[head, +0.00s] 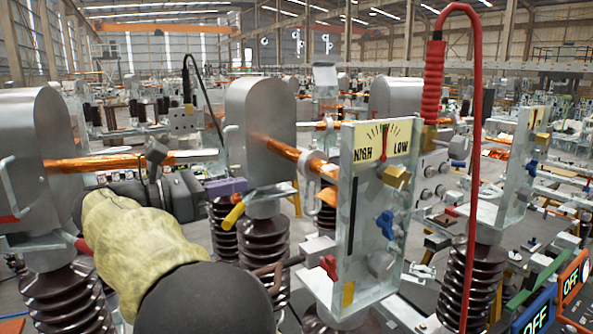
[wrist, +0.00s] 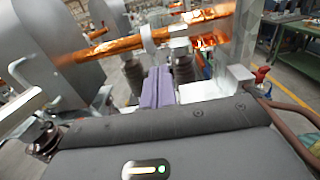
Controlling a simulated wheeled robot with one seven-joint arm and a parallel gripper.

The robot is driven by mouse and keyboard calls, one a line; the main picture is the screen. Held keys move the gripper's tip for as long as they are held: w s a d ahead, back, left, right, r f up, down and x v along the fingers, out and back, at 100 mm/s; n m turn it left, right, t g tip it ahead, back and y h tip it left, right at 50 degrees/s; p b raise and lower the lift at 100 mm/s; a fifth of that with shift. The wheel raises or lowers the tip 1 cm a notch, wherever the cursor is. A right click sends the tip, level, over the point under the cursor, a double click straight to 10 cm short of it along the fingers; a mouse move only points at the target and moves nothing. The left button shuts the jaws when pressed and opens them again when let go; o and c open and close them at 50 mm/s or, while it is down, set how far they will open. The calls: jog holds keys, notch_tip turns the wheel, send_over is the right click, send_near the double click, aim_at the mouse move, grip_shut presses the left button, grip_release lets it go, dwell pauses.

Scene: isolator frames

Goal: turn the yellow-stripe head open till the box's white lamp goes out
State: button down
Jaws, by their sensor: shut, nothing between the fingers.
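My gripper (head: 240,186) reaches in from the lower left, with its purple fingers shut and empty; they also show in the wrist view (wrist: 157,88). The fingers are just left of the middle grey head (head: 262,115), below its copper bar. A short tilted yellow piece (head: 233,215) shows just below the fingertips; whether it touches them I cannot tell. The box (head: 375,205) with a HIGH–LOW dial stands to the right, with a yellow patch low on its front. I cannot make out a yellow stripe on any head or a lit white lamp.
Another grey head (head: 35,150) stands at the left. Copper bars (head: 110,160) and brown ribbed insulators (head: 65,300) surround the arm. A red cable (head: 474,150) hangs at the right. In the wrist view, a brown rod (wrist: 290,108) and green bench (wrist: 295,45) are at the right.

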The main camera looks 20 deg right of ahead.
aim_at(315, 170)
jog(key=shift+s+d, duration=0.1)
jog(key=shift+s, duration=0.1)
jog(key=w+d+p, duration=0.1)
jog(key=d, duration=0.3)
jog(key=w+d+p, duration=0.1)
jog(key=d+p, duration=0.1)
jog(key=d, duration=0.2)
jog(key=d+p, duration=0.1)
jog(key=d, duration=0.4)
jog(key=shift+w+r+p, duration=0.15)
jog(key=shift+w+p, duration=0.15)
jog(key=shift+w, duration=0.1)
jog(key=shift+w+d, duration=0.1)
jog(key=shift+d, duration=0.1)
jog(key=shift+s, duration=0.2)
jog(key=shift+w+d, duration=0.2)
jog(key=shift+d, duration=0.05)
jog(key=shift+d, duration=0.1)
